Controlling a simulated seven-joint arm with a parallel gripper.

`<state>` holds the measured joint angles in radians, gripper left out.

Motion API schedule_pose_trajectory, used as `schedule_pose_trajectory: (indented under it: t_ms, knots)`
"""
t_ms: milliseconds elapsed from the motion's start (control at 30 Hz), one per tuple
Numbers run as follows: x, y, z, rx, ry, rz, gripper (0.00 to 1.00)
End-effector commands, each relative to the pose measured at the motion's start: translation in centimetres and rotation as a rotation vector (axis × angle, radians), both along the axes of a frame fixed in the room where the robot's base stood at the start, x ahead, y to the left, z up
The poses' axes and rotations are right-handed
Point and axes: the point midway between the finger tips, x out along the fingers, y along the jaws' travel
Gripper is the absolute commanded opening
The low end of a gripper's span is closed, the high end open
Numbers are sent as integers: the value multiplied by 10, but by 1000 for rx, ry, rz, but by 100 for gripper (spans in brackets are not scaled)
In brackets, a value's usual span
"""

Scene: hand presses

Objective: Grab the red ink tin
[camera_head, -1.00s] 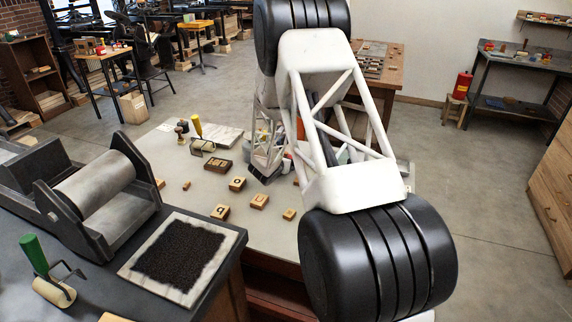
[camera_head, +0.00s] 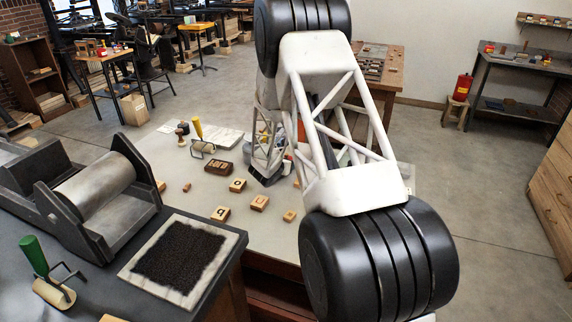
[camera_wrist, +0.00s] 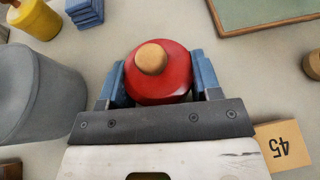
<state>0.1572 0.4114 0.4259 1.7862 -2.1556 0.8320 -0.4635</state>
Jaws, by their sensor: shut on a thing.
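In the wrist view, a round red tin (camera_wrist: 172,84) with a light wooden knob (camera_wrist: 151,58) on its top sits between the two blue fingers of my gripper (camera_wrist: 160,78). The fingers are shut on it, one on each side. The knob side faces the wrist camera. I cannot tell whether its base touches the table. In the head view, my gripper (camera_head: 265,176) is low over the pale table, largely behind my arm, and the tin cannot be made out clearly there.
In the wrist view, a grey bucket-like vessel (camera_wrist: 38,95) stands left, a yellow piece (camera_wrist: 36,18) and blue stack (camera_wrist: 85,12) upper left, a wooden block (camera_wrist: 282,145) lower right, and a green framed board (camera_wrist: 262,12) upper right. Several letter blocks (camera_head: 237,185) lie left of my arm.

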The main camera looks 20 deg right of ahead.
Motion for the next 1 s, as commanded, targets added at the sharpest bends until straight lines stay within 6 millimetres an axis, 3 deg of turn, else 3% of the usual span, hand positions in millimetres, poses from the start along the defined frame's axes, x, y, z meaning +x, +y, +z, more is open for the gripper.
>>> schedule_pose_trajectory:
  t_ms: [400,1000]
  knots:
    - [0,0,35,0,-3,0,26]
    - [-90,26,43,-1,-1,1,26]
